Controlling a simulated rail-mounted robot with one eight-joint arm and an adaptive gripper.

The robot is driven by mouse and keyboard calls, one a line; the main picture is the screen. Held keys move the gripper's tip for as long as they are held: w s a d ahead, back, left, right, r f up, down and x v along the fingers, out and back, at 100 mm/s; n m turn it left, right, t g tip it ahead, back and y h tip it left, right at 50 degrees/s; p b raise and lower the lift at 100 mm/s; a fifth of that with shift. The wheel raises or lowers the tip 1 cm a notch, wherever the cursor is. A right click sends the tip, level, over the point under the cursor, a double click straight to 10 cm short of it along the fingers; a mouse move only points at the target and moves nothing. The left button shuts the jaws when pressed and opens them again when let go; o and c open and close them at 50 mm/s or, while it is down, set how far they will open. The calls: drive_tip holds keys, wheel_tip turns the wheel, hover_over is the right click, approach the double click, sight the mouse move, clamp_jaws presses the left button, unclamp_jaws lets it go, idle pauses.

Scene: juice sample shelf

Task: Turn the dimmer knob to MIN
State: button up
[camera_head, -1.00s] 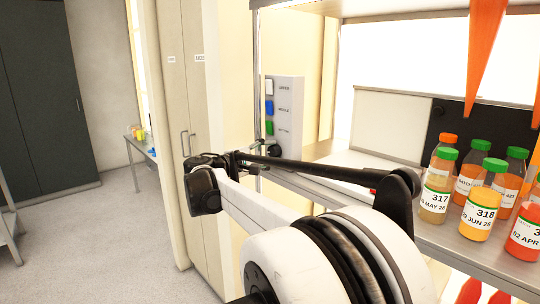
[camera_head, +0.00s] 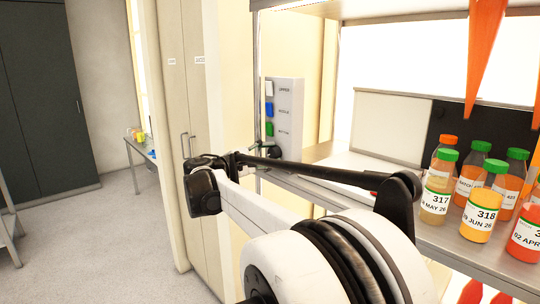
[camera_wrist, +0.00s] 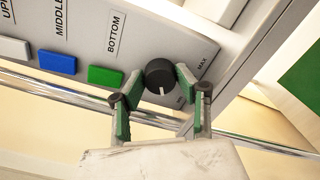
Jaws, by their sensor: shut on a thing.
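The dimmer knob (camera_wrist: 160,74) is round and black with a white pointer line. In the wrist view it sits on the grey switch panel (camera_wrist: 175,38), beyond the green switch, and its pointer aims down the picture, towards my wrist. The MAX label (camera_wrist: 203,63) is to its right. Another small label lies below it near the right finger and is too small to read. My gripper (camera_wrist: 160,82) has its green-padded fingers on either side of the knob, shut on it. In the head view the panel (camera_head: 297,113) shows beyond my arm, and the gripper is small and partly hidden.
Blue (camera_wrist: 57,62) and green (camera_wrist: 105,76) switches sit beside the knob. A metal rail (camera_wrist: 70,92) runs past below the panel. Juice bottles (camera_head: 482,213) stand on the shelf at right. Open floor (camera_head: 110,235) lies at left.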

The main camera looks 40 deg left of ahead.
drive_tip(key=o, duration=1.1)
drive_tip(key=shift+o, duration=0.2)
drive_tip(key=s+a, duration=0.2)
drive_tip(key=s, duration=1)
drive_tip(key=shift+w, duration=0.1)
